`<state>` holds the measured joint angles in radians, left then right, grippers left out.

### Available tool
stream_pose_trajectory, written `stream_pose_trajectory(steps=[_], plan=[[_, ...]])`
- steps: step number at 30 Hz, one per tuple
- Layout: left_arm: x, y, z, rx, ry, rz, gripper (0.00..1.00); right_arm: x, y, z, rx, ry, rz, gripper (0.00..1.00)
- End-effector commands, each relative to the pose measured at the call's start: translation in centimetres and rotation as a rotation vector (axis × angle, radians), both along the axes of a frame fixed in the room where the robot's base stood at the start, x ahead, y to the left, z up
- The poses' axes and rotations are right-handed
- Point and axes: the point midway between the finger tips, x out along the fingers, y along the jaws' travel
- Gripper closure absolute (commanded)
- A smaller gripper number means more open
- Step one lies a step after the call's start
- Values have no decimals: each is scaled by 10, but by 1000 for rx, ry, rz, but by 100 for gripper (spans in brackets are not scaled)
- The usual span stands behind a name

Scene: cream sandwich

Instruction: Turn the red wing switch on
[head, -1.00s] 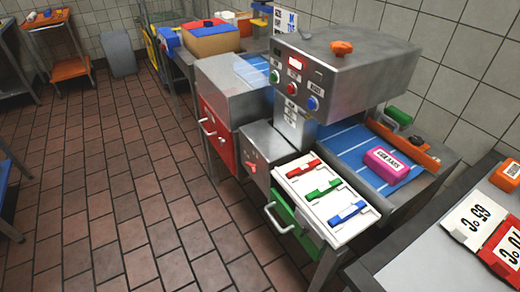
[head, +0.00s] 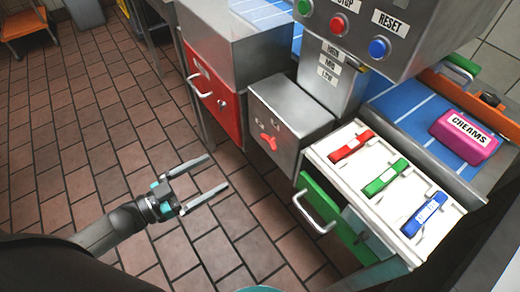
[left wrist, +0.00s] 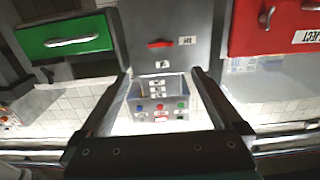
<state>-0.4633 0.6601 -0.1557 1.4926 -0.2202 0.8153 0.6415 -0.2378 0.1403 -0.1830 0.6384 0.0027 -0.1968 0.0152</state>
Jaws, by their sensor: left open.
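The red wing switch (head: 268,143) is a small red knob on the front of a grey metal box (head: 292,106), between the red drawer and the green drawer. It also shows in the left wrist view (left wrist: 160,44), lying roughly level across the picture, with a small label beside it. The label is too small to read surely. My left gripper (head: 217,171) is open and empty, left of the switch and apart from it, with its fingers pointing toward the box. In the left wrist view the open fingertips (left wrist: 161,74) straddle the middle, below the switch. My right gripper is not in view.
The red drawer (head: 214,95) and the green drawer (head: 325,210), both with projecting handles, flank the box. A white panel (head: 345,185) with red, green and blue levers is at right. A control housing (head: 410,30) overhangs behind.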

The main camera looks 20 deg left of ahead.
Motion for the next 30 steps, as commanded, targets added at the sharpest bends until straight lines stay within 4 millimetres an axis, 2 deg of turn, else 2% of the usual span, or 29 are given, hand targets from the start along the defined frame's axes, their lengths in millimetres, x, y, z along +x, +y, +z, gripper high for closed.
stream_pose_trajectory(steps=[5, 9, 12, 19, 24, 30], plan=[[20, -16, 2, -4, -8, -3, 0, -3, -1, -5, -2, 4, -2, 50], [44, -34, 1, -3, -9, -2, 0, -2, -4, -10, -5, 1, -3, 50], [61, -47, 1, -2, -10, -1, 0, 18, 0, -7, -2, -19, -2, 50], [95, -73, 1, -1, -7, 0, 0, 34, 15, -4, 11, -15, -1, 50], [110, -85, 1, -1, -4, 1, 0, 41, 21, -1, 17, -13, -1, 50], [117, -92, 1, 0, -3, 1, 0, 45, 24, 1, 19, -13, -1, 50]])
